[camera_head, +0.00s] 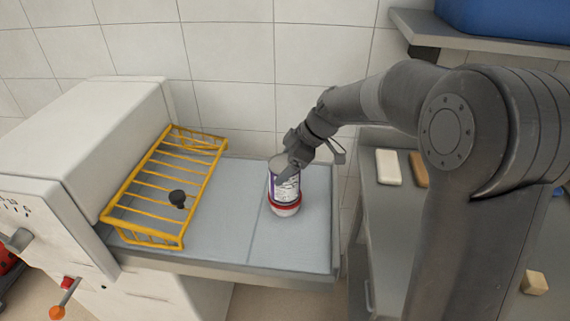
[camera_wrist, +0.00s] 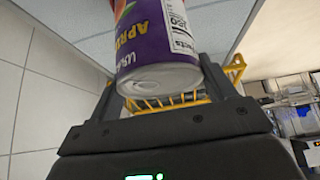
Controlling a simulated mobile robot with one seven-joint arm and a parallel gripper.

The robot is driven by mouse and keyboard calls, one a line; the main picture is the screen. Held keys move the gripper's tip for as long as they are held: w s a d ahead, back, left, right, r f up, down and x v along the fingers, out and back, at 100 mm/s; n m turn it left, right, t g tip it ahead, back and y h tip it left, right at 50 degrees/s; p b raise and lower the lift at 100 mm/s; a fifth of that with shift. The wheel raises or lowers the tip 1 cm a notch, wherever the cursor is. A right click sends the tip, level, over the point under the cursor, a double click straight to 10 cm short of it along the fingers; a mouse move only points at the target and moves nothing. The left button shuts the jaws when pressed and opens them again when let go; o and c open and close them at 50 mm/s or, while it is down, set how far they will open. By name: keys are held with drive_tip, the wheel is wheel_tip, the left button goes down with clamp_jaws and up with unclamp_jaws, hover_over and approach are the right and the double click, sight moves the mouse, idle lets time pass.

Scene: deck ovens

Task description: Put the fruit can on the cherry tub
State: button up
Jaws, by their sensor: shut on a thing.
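The fruit can (camera_head: 285,187), with a purple and white label, is upright between the fingers of my gripper (camera_head: 287,170). In the wrist view the can (camera_wrist: 158,45) fills the space between the two fingers of my gripper (camera_wrist: 160,78), its silver end facing the camera. The cherry tub (camera_head: 285,210), a low white tub with a red rim, stands on the grey worktop directly under the can. The can's lower end meets or nearly meets the red rim; I cannot tell whether its weight rests there. The tub is hidden in the wrist view.
A yellow wire rack (camera_head: 165,190) lies on the worktop (camera_head: 232,215) to the left, beside a white machine (camera_head: 85,135). A dark knob-like thing (camera_head: 177,197) shows over the rack. A lower counter at right holds small blocks (camera_head: 389,167). The worktop around the tub is clear.

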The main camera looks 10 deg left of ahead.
drive_tip(key=shift+f, duration=0.1)
drive_tip(key=o, duration=2)
drive_tip(key=shift+c, duration=0.2)
drive_tip(key=v, duration=1.2)
drive_tip(key=s+d+m+t+h, duration=0.2)
drive_tip(key=s+d+m, duration=0.3)
drive_tip(key=s, duration=0.3)
drive_tip(key=s+d+f+m+t+h, duration=0.1)
drive_tip(key=s+d+m+t+h, duration=0.1)
drive_tip(key=s+d+m, duration=0.3)
drive_tip(key=s+d+f+m+t+h, duration=0.1)
drive_tip(key=s+d+m, duration=0.5)
drive_tip(key=s, duration=0.7)
drive_tip(key=shift+m+t+h, duration=0.4)
drive_tip(key=shift+m+h, duration=0.4)
drive_tip(key=shift+m, duration=0.3)
